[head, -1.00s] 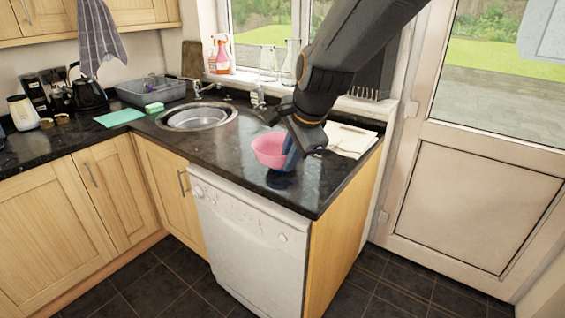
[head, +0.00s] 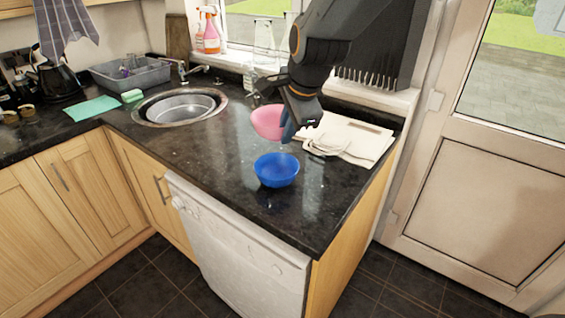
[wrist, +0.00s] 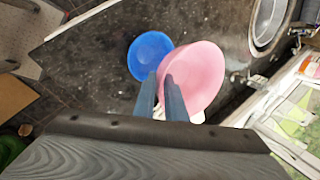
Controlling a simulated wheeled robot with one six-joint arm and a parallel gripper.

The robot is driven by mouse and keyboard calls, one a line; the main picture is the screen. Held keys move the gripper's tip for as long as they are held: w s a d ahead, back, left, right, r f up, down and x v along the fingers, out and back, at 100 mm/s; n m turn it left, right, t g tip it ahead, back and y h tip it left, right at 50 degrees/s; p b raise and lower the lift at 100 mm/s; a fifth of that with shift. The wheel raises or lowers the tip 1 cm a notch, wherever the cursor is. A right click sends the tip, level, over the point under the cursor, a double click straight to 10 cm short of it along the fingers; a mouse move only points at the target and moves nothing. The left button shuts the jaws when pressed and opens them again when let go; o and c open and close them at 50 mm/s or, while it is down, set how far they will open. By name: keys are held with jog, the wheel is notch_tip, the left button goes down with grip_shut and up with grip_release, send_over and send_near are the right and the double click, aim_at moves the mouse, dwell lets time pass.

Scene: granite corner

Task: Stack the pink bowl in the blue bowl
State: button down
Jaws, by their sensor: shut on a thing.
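The pink bowl (head: 268,122) is held above the black worktop in the head view, roughly upright. My gripper (head: 290,132) is shut on the rim at its right side. The blue bowl (head: 277,170) stands upright and empty on the worktop, nearer the front edge than the pink bowl. In the wrist view my gripper (wrist: 161,82) has its two fingers at the near rim of the pink bowl (wrist: 197,75). The blue bowl (wrist: 150,55) shows to its left there, partly covered by the pink bowl.
A pale board and cloth (head: 345,138) lie at the worktop's right, behind my gripper. The round sink (head: 180,107) is to the left. Glass bottles (head: 264,45) stand by the window. The worktop (head: 220,160) around the blue bowl is clear.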

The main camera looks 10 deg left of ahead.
notch_tip(320, 180, down, 5)
jog(key=shift+s+f, duration=0.1)
jog(key=shift+f, duration=1.4)
jog(key=shift+f, duration=0.4)
jog(key=shift+f, duration=0.25)
jog(key=c, duration=1.8)
grip_release()
jog(key=shift+r, duration=0.15)
jog(key=v, duration=1.2)
jog(key=shift+r, duration=0.5)
